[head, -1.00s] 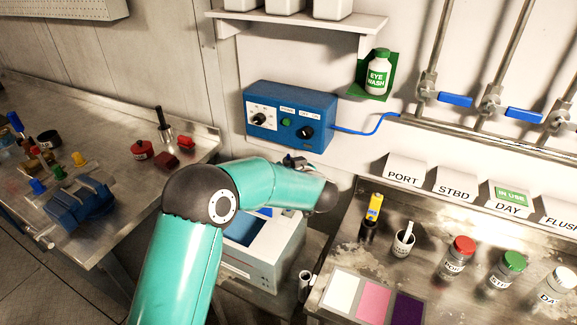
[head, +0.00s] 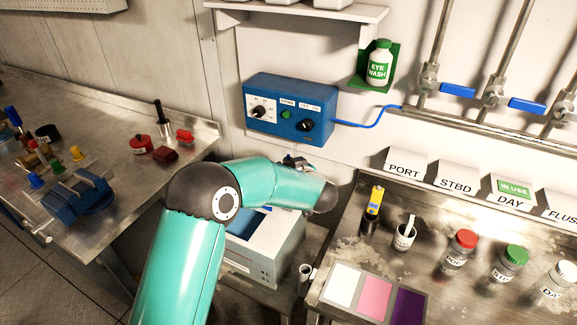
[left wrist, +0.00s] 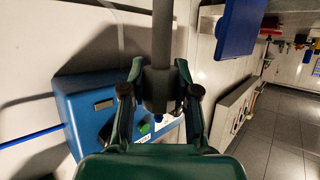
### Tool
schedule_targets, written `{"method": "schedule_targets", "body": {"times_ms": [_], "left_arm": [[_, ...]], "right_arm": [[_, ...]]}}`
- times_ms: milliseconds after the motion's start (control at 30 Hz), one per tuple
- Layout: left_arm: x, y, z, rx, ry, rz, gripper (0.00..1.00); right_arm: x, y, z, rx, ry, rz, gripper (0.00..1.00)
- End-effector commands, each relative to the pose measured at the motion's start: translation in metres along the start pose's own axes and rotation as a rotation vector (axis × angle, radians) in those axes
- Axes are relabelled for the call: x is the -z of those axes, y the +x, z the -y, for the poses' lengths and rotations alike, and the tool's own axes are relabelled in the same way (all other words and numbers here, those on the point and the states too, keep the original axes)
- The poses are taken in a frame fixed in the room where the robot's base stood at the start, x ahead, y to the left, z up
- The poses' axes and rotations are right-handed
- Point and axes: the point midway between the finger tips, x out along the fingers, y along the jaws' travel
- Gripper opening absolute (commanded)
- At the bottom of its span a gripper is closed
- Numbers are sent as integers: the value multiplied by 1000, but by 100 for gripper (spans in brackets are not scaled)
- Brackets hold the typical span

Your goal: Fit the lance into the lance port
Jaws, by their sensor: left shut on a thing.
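My left gripper (left wrist: 160,75) is shut on a grey rod (left wrist: 163,30), which appears to be the lance, in the left wrist view. The rod runs up out of the picture, and its thicker dark lower end sits between the fingers. In the head view my teal left arm bends across the middle, and its hand is mostly hidden behind the forearm, in front of the wall below the blue control box (head: 290,108). I cannot make out the lance port in either view. My right gripper is not in view.
A white machine with a blue top (head: 275,255) stands partly behind my left arm. An eye wash bottle (head: 380,66) hangs on the wall. The left bench (head: 112,130) holds tools.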

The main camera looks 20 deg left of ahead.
Motion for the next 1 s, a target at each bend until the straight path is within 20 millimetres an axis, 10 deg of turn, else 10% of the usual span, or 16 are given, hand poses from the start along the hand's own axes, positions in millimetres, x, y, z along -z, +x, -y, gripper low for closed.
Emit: {"method": "schedule_targets", "body": {"times_ms": [1000], "left_arm": [[-24, 10, 0, 1, 0, 0, 5]], "right_arm": [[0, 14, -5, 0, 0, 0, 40]]}}
